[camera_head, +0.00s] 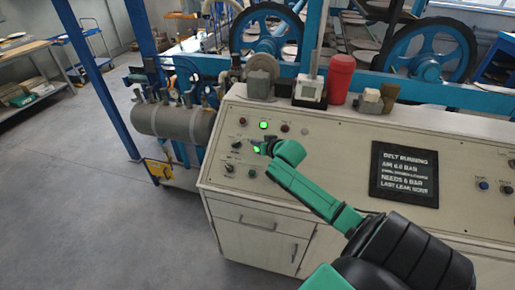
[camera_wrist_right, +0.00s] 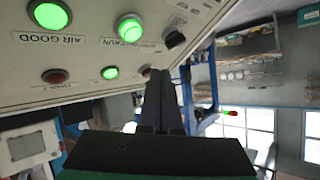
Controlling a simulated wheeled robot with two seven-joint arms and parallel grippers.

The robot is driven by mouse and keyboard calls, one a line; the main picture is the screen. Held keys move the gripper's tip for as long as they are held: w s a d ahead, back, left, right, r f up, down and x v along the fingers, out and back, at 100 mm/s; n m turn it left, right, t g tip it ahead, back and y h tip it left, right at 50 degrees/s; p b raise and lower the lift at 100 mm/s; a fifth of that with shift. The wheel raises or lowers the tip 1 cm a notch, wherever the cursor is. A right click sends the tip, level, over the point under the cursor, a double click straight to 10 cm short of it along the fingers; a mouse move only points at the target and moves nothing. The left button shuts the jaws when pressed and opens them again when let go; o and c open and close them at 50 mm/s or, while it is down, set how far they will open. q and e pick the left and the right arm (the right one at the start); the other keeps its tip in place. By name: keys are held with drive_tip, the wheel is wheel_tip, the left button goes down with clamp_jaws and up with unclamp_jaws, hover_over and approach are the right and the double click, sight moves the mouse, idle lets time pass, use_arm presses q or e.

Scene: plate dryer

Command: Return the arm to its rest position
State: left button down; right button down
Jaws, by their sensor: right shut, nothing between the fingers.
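My right arm (camera_head: 310,192) reaches from the lower right over the beige control console (camera_head: 335,133). My right gripper (camera_head: 262,147) is at the left part of the panel, among its buttons and lamps. In the right wrist view my gripper fingers (camera_wrist_right: 160,80) are together with nothing between them. Their tips are close to the panel face; I cannot tell whether they touch it. Green lit lamps show in the wrist view, one above an AIR GOOD label (camera_wrist_right: 48,38). The gripper partly hides the panel around it. My left gripper is not in view.
A black sign (camera_head: 404,174) reading BELT RUNNING lies right of my forearm. A red canister (camera_head: 339,79) and a small white device (camera_head: 309,92) stand on the console's back ledge. Blue wheels (camera_head: 427,52) and a frame are behind. Open floor (camera_head: 90,190) lies left.

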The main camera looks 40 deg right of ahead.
idle(0.4)
drive_tip(key=s+a+f+n+g+y, duration=0.1)
drive_tip(key=s+a+f+n+g, duration=0.1)
drive_tip(key=s+a+f, duration=0.3)
drive_tip(key=s+a+f+n+g+y, duration=0.1)
drive_tip(key=s+a+f+g, duration=0.1)
drive_tip(key=s+a, duration=0.35)
drive_tip(key=s+a+n+g, duration=0.2)
drive_tip(key=s+a, duration=0.3)
drive_tip(key=s, duration=0.3)
drive_tip(key=s+a+n+g, duration=0.1)
drive_tip(key=s+a+g, duration=0.2)
drive_tip(key=s+a, duration=0.3)
drive_tip(key=s+d+f+g+b, duration=0.15)
drive_tip(key=f+b, duration=0.25)
drive_tip(key=f, duration=1.1)
drive_tip(key=s+f+b, duration=0.3)
drive_tip(key=f, duration=1.3)
drive_tip(key=s+d+f+b, duration=0.2)
drive_tip(key=s+f+b, duration=0.3)
drive_tip(key=s+f, duration=1)
wheel_tip(320, 180, down, 3)
drive_tip(key=shift+s+d+r+n+g, duration=0.1)
drive_tip(key=shift+s+d+n+g, duration=0.25)
drive_tip(key=shift+n+g, duration=0.1)
